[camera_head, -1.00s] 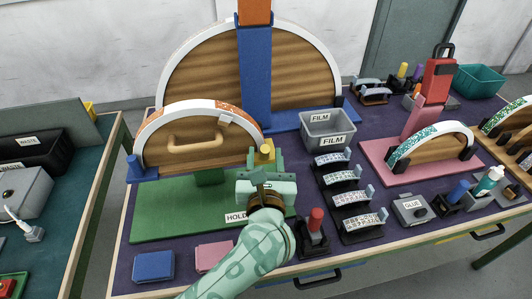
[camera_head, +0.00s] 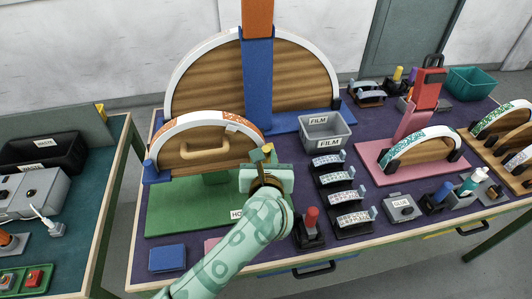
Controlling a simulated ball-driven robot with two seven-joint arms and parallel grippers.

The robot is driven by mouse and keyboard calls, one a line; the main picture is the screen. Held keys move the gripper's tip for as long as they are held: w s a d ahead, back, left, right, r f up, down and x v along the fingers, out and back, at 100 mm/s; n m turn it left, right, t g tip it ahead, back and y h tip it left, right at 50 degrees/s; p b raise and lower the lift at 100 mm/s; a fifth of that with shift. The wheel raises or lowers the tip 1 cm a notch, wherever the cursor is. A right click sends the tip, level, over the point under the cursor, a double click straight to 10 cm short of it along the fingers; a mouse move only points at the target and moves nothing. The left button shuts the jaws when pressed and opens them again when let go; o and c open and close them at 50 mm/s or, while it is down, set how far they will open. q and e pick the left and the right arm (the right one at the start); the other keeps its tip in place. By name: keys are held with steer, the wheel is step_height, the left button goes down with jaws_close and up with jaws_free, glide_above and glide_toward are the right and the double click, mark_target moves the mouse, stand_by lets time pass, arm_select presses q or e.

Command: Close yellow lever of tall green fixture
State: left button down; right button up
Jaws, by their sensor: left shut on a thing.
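The green fixture (camera_head: 185,212) is a flat green base carrying a wooden arc panel with a white and orange rim. Its yellow lever (camera_head: 267,149) shows as a small yellow top at the right end of the arc. My left gripper (camera_head: 268,160), mint green, reaches in from the bottom and is shut at the lever. The gripper body hides the fingertips and the lower part of the lever, so the lever's exact angle cannot be told. My right gripper is not in view.
A bigger arc on a blue fixture (camera_head: 257,90) stands close behind. A grey FILM bin (camera_head: 325,139) and several small arc holders (camera_head: 338,181) lie to the right. A red-handled tool (camera_head: 311,218) stands near my wrist. A blue block (camera_head: 167,258) lies at front left.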

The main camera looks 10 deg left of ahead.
arm_select(q)
steer(key=c, duration=1.3)
jaws_free()
steer(key=shift+s, duration=0.1)
steer(key=shift+s+r, duration=0.15)
steer(key=shift+s, duration=0.1)
steer(key=p+v, duration=0.4)
steer(key=v, duration=0.7)
steer(key=shift+s+p, duration=0.2)
steer(key=shift+p, duration=0.1)
steer(key=shift+d, duration=0.1)
